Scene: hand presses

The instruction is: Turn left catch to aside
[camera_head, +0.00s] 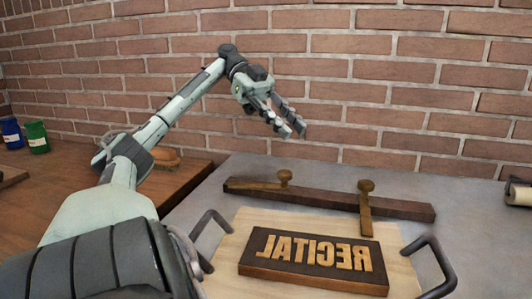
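A dark wooden bar (325,197) lies on the grey tabletop behind a board. The left catch (284,178) is a brown round knob on the bar; its lever seems to lie along the bar, though this is small to tell. The right catch (366,205) has a similar knob, and its lever points toward the front, over the board. My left gripper (294,131) is in the air above and behind the left catch, touching nothing. Its fingers point down and right, slightly apart, with nothing between them. My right gripper is not in view.
A dark type block (315,278) with raised mirrored letters reading RECITAL sits on a light wooden board (235,245) with dark handles (432,265) at its sides. A brick wall (380,90) closes off the back. Blue (11,133) and green (36,137) cans stand at the far left.

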